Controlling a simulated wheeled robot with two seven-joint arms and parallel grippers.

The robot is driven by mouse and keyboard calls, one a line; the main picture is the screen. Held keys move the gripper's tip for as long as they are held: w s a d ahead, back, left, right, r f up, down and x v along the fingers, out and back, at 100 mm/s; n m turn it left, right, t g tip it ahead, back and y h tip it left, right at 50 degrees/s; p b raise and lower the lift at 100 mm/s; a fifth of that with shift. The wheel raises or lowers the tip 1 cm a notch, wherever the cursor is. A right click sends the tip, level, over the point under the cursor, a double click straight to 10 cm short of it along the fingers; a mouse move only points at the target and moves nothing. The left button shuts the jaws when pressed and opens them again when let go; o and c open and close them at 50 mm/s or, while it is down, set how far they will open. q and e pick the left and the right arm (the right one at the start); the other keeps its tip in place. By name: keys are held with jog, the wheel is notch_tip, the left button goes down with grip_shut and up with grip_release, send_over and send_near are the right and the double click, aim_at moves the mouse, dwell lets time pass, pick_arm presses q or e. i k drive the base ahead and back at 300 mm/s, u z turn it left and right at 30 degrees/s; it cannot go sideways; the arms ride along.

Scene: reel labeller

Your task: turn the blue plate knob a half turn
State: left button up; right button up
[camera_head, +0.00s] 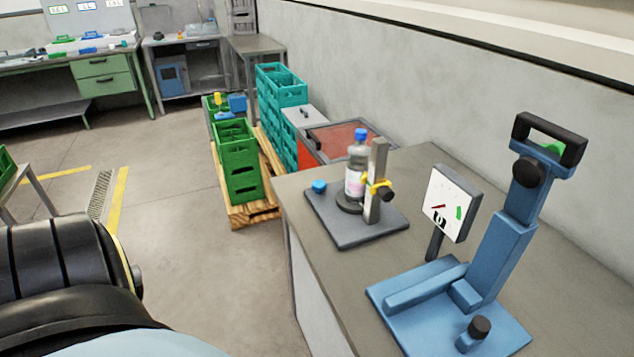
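A small blue knob (319,186) sits at the left corner of a dark grey base plate (366,236) on the grey bench. A tan post (378,190) with a yellow clip and a black knob (386,194) stands close to the bottle's right. Neither of my grippers shows in the head view. Large black and light blue parts at the lower left look like my own body.
A blue lever press (500,250) with a white dial gauge (452,203) stands on the near right of the bench (293,206). A red-topped box (338,139) is behind the labeller. Green crates (236,165) stand on a wooden pallet left of the bench.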

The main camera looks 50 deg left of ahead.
aim_at(318, 185)
jog(key=k, duration=0.45)
jog(key=u, duration=1.3)
jog(key=i, duration=0.5)
jog(key=k, duration=0.4)
